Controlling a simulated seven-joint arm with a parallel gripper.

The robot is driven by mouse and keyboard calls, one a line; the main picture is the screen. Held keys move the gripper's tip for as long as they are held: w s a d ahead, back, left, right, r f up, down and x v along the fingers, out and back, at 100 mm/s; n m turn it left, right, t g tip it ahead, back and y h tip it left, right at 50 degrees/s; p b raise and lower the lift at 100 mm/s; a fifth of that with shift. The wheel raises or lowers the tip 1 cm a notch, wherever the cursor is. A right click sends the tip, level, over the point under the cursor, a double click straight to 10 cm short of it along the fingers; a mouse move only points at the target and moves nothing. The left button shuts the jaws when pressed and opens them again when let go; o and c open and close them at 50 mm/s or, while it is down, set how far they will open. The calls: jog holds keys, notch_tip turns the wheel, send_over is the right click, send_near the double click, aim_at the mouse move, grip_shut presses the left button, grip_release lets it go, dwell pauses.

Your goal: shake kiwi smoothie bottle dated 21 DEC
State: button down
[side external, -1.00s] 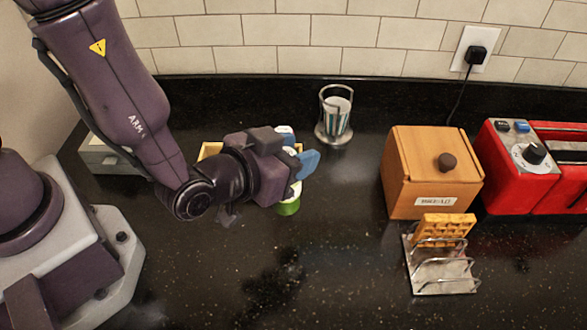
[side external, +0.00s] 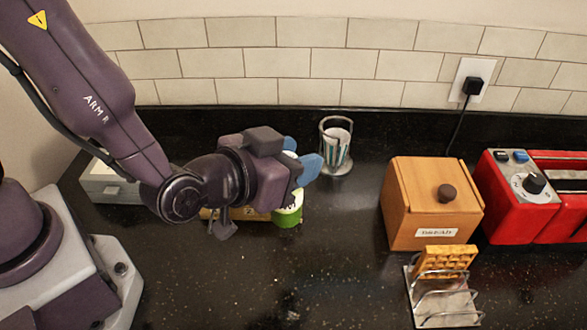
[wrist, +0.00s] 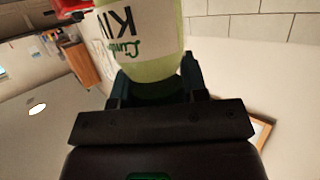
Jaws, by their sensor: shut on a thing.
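My gripper (side external: 303,166) has blue fingertips and is shut around the kiwi smoothie bottle (side external: 288,215). In the side external view the bottle's green lower end and part of its white label show below the fingers. The gripper hides much of its upper part. In the wrist view the pale green bottle (wrist: 150,70) lies between the dark fingers. Its white label shows part of a word, "KIW", upside down. No date can be read on it.
A light wooden object (side external: 252,213) is mostly hidden behind the gripper. A striped glass in a metal holder (side external: 336,148) stands behind. A wooden box (side external: 415,215), waffle rack (side external: 450,300) and red toaster (side external: 520,212) stand right. A grey box (side external: 110,185) is left. The front centre counter is clear.

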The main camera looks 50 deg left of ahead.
jog(key=shift+f, duration=2.3)
jog(key=shift+r, duration=0.15)
jog(key=shift+r, duration=2.65)
notch_tip(320, 180, down, 6)
jog(key=shift+r, duration=0.35)
